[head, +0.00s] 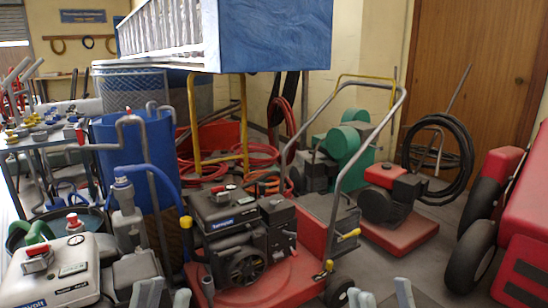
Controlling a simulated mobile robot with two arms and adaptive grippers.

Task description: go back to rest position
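Only the pale grey fingertips of my two grippers show, at the bottom edge of the head view. My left gripper (166,297) is in front of the white-tanked machine and the red engine machine, its two fingertips apart with nothing seen between them. My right gripper (384,297) is over the grey floor right of the red machine's wheel, its fingertips apart and empty. The rest of both grippers and the arms are out of view.
A red machine with a black engine (240,235) stands close in front. A white-tanked machine (60,270) is at the left. A large red wheeled machine (525,225) is at the right. Some floor (425,262) is clear between them.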

